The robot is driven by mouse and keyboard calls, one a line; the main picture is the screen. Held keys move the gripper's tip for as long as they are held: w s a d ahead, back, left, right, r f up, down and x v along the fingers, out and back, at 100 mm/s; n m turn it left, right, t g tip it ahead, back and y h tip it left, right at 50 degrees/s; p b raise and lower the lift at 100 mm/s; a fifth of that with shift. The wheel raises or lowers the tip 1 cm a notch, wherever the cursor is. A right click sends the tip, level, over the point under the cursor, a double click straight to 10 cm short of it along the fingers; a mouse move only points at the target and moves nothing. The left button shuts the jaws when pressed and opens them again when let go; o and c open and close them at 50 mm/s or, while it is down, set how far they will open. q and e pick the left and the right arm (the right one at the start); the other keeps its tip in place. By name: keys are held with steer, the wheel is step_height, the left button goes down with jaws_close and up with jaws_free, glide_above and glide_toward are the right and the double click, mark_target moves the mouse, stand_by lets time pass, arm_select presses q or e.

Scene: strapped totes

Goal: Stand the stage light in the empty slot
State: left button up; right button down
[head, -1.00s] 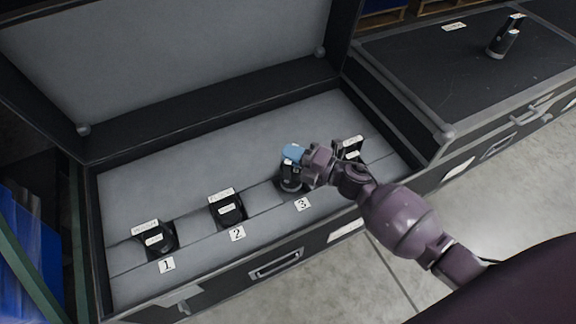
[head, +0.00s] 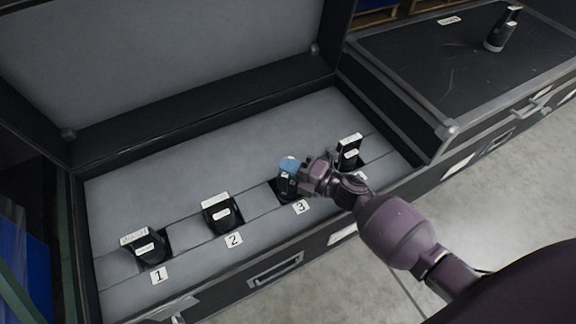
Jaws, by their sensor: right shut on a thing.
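A black stage light with a blue top (head: 288,184) is at the slot marked 3 (head: 301,207) in the open case. My right gripper (head: 303,172) is shut on its upper part from the right. The light looks upright, with its lower end at or in the dark slot opening; how deep it sits is hard to tell. Black lights with white labels stand in slot 1 (head: 148,248), slot 2 (head: 220,214) and the rightmost slot (head: 349,152). My left gripper is out of view.
The case's grey foam (head: 190,180) is bare behind the slots, and its raised lid (head: 180,60) stands at the back. Another dark light (head: 502,32) stands on the closed case (head: 440,75) at the right.

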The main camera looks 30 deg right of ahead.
steer(key=c, duration=1.3)
jaws_free()
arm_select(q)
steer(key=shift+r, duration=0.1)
arm_select(e)
steer(key=shift+r, duration=0.25)
steer(key=p+v, duration=0.2)
steer(key=v, duration=0.9)
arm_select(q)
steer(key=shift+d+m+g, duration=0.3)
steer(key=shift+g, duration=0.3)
arm_select(e)
steer(key=shift+s+d+f, duration=0.15)
steer(key=shift+s+d, duration=0.2)
steer(key=shift+s, duration=0.1)
